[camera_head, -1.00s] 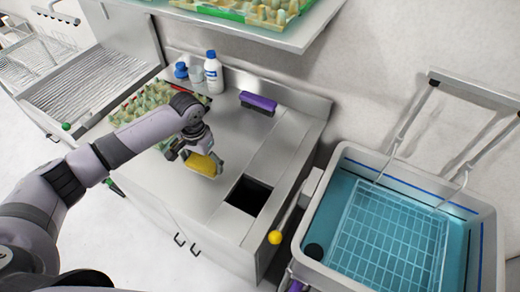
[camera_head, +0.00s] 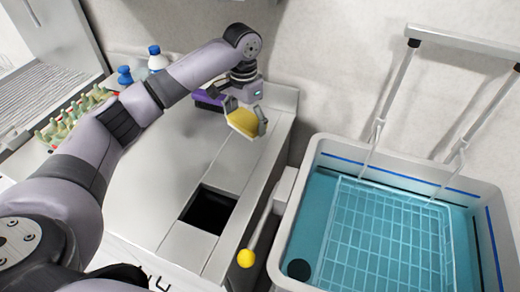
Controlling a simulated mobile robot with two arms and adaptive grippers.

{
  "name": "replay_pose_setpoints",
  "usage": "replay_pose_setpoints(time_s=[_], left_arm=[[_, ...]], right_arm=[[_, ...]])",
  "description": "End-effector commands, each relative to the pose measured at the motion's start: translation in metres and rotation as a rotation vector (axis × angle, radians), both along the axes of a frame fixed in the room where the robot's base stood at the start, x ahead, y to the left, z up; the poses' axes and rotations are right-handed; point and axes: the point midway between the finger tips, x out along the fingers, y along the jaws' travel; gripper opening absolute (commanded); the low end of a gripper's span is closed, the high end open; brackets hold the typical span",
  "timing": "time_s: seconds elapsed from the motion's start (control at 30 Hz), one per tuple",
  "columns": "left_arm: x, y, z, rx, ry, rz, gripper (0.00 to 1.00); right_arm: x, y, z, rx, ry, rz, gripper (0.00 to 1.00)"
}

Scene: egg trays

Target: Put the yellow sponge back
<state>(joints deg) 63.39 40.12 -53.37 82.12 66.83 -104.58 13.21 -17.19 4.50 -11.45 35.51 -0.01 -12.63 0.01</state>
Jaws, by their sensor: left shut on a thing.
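The yellow sponge (camera_head: 243,122) is between the fingers of my left gripper (camera_head: 246,122), near the right back of the steel counter. My left gripper is shut on it. The sponge looks held above the counter, but its exact height is hard to tell. The purple brush (camera_head: 207,100) lies at the back of the counter, just left of the gripper and partly hidden by my arm. My right gripper is not in view.
A square dark opening (camera_head: 209,210) is in the counter (camera_head: 150,190). A blue basin (camera_head: 325,220) with a wire rack stands at the right. A yellow-knobbed lever (camera_head: 246,258) stands between them. Bottles (camera_head: 157,60) and an egg tray (camera_head: 75,118) are at the left back.

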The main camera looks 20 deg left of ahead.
Motion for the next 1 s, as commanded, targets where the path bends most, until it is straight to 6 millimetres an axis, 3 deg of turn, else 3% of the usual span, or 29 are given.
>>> replay_pose_setpoints(time_s=[0.1, 0.6, 1.0], left_arm=[[-0.001, 0.001, -0.020, 0.001, 0.005, 0.001, 0.65], [-0.001, 0.001, -0.085, 0.001, 0.003, 0.001, 0.65], [-0.001, 0.000, -0.090, 0.000, 0.001, 0.000, 0.65]], right_arm=[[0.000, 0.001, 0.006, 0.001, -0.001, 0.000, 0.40], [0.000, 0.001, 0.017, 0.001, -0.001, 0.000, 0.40], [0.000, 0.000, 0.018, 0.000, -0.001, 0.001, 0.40]])
